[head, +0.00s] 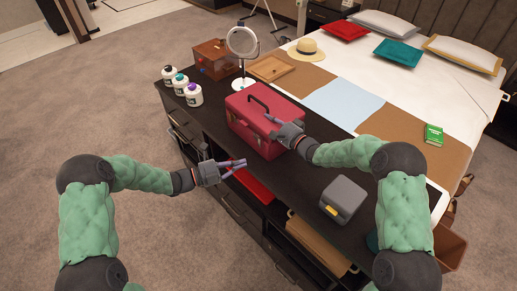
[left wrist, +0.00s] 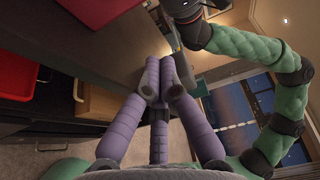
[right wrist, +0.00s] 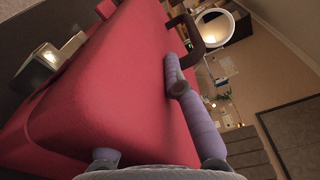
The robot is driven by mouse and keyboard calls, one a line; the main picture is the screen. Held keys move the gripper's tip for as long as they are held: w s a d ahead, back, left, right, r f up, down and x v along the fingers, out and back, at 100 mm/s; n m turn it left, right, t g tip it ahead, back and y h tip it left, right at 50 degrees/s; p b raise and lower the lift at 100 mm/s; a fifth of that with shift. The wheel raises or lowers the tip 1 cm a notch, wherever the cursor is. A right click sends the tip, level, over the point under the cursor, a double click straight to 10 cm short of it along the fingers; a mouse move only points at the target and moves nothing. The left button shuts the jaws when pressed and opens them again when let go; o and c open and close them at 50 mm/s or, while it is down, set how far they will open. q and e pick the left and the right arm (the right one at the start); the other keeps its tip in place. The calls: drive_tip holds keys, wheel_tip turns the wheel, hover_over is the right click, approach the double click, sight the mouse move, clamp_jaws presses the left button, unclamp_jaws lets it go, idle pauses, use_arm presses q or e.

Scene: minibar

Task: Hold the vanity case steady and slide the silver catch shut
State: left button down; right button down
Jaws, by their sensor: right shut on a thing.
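The vanity case (head: 252,128) is a red box with a black handle (head: 260,105) on top, upright on the dark cabinet. My right gripper (head: 285,130) is shut on the case at its near right end; the red lid fills much of the right wrist view (right wrist: 120,90). A silver catch (right wrist: 40,65) sticks out from the case's front in that view. Whether it is fastened is not clear.
A red item (head: 252,186) lies in the cabinet below. The bed stands behind.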

sight(259, 140)
use_arm(q)
drive_tip(key=shift+d, duration=0.1)
use_arm(e)
drive_tip(key=shift+f, duration=0.15)
use_arm(q)
drive_tip(key=shift+w+d, duration=1.6)
drive_tip(key=shift+w, duration=0.15)
drive_tip(key=shift+w+d, duration=1.55)
drive_tip(key=shift+w, duration=0.15)
